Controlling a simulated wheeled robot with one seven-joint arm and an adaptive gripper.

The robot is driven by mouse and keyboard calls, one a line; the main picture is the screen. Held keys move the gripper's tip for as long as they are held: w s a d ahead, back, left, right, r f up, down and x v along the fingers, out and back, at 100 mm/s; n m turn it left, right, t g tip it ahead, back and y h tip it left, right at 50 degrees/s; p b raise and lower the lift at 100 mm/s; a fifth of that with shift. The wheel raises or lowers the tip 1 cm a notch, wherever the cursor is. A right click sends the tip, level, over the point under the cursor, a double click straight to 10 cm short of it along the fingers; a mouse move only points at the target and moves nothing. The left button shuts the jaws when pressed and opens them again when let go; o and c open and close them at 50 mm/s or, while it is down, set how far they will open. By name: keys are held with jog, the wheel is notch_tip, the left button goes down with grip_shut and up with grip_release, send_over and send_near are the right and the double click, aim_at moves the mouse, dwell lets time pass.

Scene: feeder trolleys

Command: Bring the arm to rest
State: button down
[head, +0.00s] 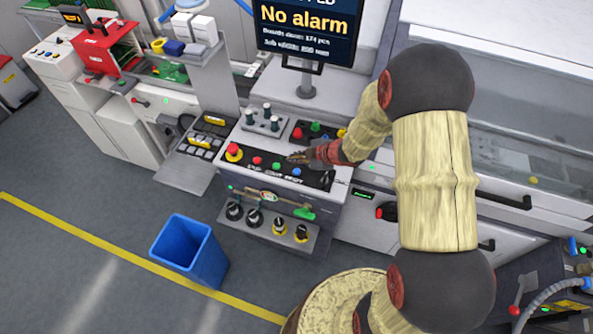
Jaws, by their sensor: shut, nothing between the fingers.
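My gripper (297,157) is shut and empty. It is over the button panel (316,181) of the machine, close to the coloured push buttons. I cannot tell whether the fingertips touch the panel. My arm bends from the lower right up over the scene and then down to the left to the panel. On the panel are a red mushroom button (234,152), a red button (257,161), a green button (276,166) and a blue button (296,171). The arm hides part of the machine on the right.
A monitor (306,30) reading "No alarm" stands behind the panel. A shelf with black knobs (253,216) juts out below it. A blue bin (188,251) stands on the floor by a yellow line (100,250). Floor at the lower left is free.

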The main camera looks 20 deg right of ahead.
jog(key=shift+w+r, duration=0.1)
dwell(0.3)
jog(key=w+d+r+m+t+h+b, duration=0.2)
jog(key=d+r+m+h+b, duration=0.25)
jog(key=d+r, duration=0.4)
jog(key=s+r+m+g+h+b, duration=0.1)
jog(key=s+r+m+h+b, duration=0.2)
jog(key=s+r+m, duration=0.5)
jog(key=s+a+r+m+g+y+b, duration=0.1)
jog(key=s+a, duration=0.3)
jog(key=s, duration=0.7)
jog(key=s+a+m+g+y+b, duration=0.1)
jog(key=s+a+b, duration=0.3)
jog(key=s, duration=0.8)
jog(key=shift+s+r+m+g, duration=0.3)
jog(key=shift+r+m+g, duration=0.1)
jog(key=shift+m, duration=0.45)
